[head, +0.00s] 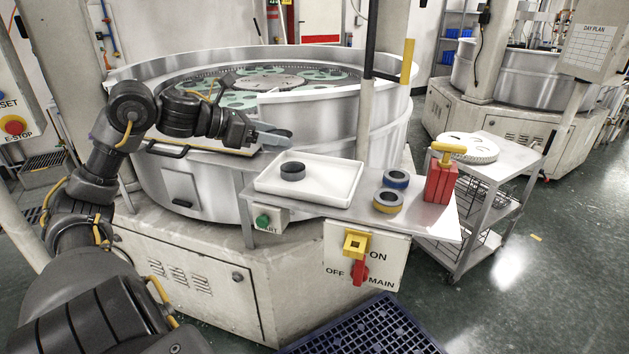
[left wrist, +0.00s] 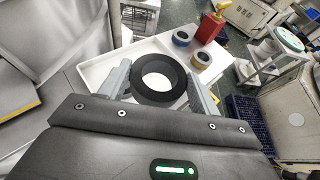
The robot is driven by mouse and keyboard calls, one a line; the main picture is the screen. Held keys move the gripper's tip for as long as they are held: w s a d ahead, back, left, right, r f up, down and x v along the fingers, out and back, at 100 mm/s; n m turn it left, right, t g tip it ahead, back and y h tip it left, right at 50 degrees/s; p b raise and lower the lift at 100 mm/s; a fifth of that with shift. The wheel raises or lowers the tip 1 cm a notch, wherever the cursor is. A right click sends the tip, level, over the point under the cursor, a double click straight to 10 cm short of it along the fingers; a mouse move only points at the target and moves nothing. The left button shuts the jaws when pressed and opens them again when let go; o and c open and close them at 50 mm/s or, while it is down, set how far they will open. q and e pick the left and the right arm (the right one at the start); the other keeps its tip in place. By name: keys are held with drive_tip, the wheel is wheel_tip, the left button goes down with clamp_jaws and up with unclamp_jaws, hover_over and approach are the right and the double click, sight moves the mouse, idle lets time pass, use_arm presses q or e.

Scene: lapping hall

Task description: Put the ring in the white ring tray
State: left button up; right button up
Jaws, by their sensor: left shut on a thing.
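The ring is plain black. In the head view the ring (head: 292,172) shows against the left part of the white ring tray (head: 330,199). My left gripper (head: 277,137) comes in from the left, at the tray's far left side. In the left wrist view the ring (left wrist: 137,84) sits between the two grey fingers of my left gripper (left wrist: 160,84), which is shut on it. White tray floor shows through its hole, and the tray's rim (left wrist: 88,72) shows to the left. I cannot tell whether the ring touches the tray floor. My right gripper is not in view.
A blue-banded ring (head: 396,179) and a yellow-banded ring (head: 388,202) lie on the shelf right of the tray. A red block with a yellow handle (head: 440,182) stands beyond them. The round lapping machine (head: 330,118) rises behind. A trolley (head: 490,205) stands at right.

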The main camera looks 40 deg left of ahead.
use_arm(q)
drive_tip(key=d+p+x, duration=0.1)
drive_tip(key=p+x, duration=0.5)
drive_tip(key=x, duration=0.4)
drive_tip(key=p, duration=0.2)
hover_over(326, 183)
drive_tip(key=f, duration=0.5)
drive_tip(key=shift+s+a, duration=0.2)
drive_tip(key=shift+s, duration=0.1)
drive_tip(key=shift+d+f, duration=0.1)
drive_tip(key=shift+f, duration=0.1)
drive_tip(key=shift+w+d+f, duration=0.1)
drive_tip(key=shift+f, duration=0.05)
wheel_tip(326, 183, down, 3)
drive_tip(key=p, duration=0.2)
drive_tip(key=shift+w+p, duration=0.15)
drive_tip(key=shift+p, duration=0.15)
drive_tip(key=shift+f, duration=0.2)
